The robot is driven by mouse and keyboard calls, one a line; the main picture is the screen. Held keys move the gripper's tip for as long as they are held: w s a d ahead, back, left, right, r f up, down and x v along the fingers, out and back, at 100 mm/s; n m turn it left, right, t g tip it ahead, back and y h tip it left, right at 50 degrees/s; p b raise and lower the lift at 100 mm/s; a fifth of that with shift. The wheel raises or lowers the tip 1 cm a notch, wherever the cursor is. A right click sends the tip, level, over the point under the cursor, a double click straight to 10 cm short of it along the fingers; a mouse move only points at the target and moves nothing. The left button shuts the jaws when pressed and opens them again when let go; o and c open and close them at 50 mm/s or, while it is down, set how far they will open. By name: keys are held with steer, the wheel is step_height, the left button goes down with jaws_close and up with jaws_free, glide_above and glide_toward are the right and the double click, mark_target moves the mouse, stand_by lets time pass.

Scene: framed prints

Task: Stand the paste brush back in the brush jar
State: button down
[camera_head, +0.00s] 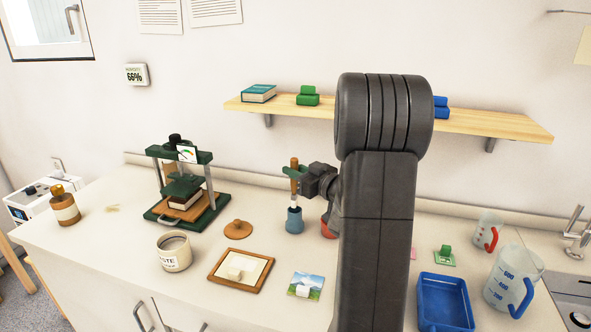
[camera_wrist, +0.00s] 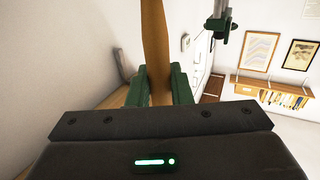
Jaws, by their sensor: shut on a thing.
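The paste brush (camera_head: 294,186) has an orange-brown wooden handle and is upright in the head view. Its handle (camera_wrist: 153,45) also shows large between the green fingers in the wrist view. My gripper (camera_head: 295,172) is shut on the handle. The blue brush jar (camera_head: 294,224) stands on the counter directly below the brush. The brush's lower end is at the jar's mouth; I cannot tell whether the tip is inside. The wrist view does not show the jar.
The paste pot (camera_head: 174,252) and a round brown lid (camera_head: 238,229) are left of the jar. A green press (camera_head: 185,190) stands behind them. A framed print (camera_head: 241,270) and a landscape card (camera_head: 306,285) lie in front. A red object (camera_head: 328,229) is close right of the jar.

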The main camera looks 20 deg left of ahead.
steer(key=shift+f+b, duration=2.15)
steer(key=shift+f, duration=0.85)
steer(key=c, duration=1.2)
jaws_free()
steer(key=shift+c, duration=0.2)
steer(key=v, duration=0.7)
steer(key=shift+d, duration=0.25)
